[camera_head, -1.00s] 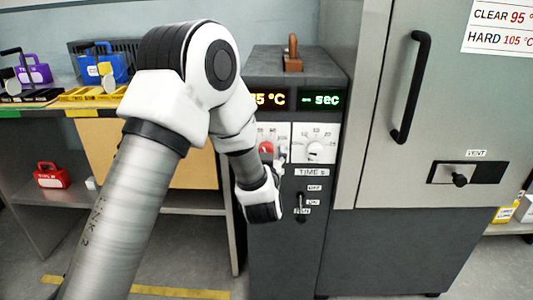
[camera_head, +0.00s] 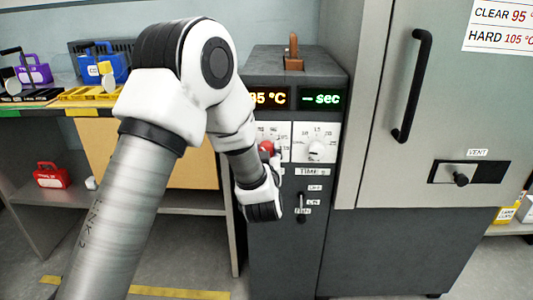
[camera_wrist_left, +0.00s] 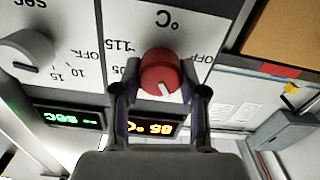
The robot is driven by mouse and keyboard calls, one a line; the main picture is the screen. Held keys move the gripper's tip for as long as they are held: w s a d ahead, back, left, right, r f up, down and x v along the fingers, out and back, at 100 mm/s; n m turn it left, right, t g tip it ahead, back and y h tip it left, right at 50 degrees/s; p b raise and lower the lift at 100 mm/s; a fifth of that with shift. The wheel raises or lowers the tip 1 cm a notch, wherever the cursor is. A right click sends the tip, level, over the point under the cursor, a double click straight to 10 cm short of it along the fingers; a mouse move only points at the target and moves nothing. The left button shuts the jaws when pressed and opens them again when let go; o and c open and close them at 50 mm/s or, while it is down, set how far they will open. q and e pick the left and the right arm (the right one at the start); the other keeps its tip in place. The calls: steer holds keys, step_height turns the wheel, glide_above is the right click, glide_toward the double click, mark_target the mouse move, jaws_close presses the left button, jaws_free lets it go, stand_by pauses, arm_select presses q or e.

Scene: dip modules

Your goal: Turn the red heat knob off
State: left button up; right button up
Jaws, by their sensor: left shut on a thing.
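The red heat knob (camera_wrist_left: 160,68) sits on a white dial plate marked °C, seen upside down in the left wrist view. My left gripper (camera_wrist_left: 160,92) has a finger on each side of the knob and is shut on it. The knob's white pointer points down in that view, slightly right, and not at the OFF mark on its right. In the head view the knob (camera_head: 266,147) is partly hidden by my left arm and gripper (camera_head: 272,158). The orange temperature display (camera_wrist_left: 150,128) reads about 85 °C. My right gripper is not in view.
A white time dial (camera_head: 316,149) sits right of the knob, below the green sec display (camera_head: 322,98). A small lever (camera_head: 301,203) is lower on the panel. A tall cabinet door with a black handle (camera_head: 410,85) stands right. A shelf with coloured modules (camera_head: 105,66) is left.

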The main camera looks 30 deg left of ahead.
arm_select(q)
steer(key=n+b, duration=0.1)
steer(key=n, duration=0.2)
steer(key=shift+f+n, duration=0.1)
steer(key=shift+n, duration=0.2)
steer(key=n+b, duration=0.2)
steer(key=n, duration=0.1)
steer(key=shift+n, duration=0.3)
steer(key=n+b, duration=0.2)
steer(key=n, duration=0.1)
steer(key=shift+a+f+n, duration=0.1)
steer(key=shift+n, duration=0.2)
steer(key=shift+n+b, duration=1)
steer(key=shift+n, duration=0.5)
steer(key=o, duration=1.1)
steer(key=shift+o, duration=0.2)
